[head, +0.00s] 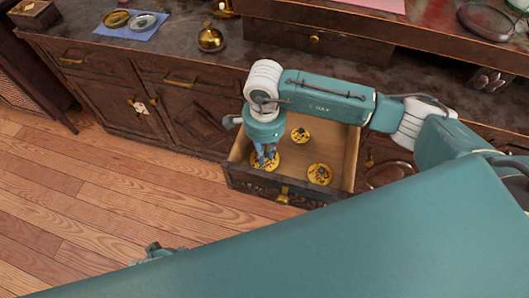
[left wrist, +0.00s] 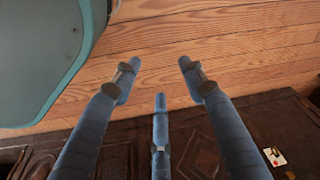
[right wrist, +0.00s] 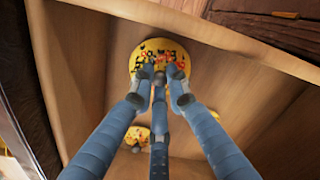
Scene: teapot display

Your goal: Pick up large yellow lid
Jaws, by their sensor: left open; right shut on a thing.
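The large yellow lid (head: 257,166), with dark and red patterning, lies in the open drawer (head: 336,160), at its front left in the head view. My right gripper (head: 268,153) reaches down into the drawer and is shut on this lid, at its middle. In the right wrist view the fingertips close together over the lid (right wrist: 148,50) and hide its knob. Two other yellow lids, one farther back (head: 300,134) and one at the front right (head: 319,174), lie apart on the drawer floor. My left gripper (left wrist: 158,78) is open and empty, with the wood floor showing beyond its fingers.
The drawer walls stand close around my right gripper. The dark cabinet (head: 165,75) carries a brass pot (head: 210,38) and a blue cloth (head: 131,25) with two lids on it. Bare wood floor (head: 110,190) lies to the left of the drawer.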

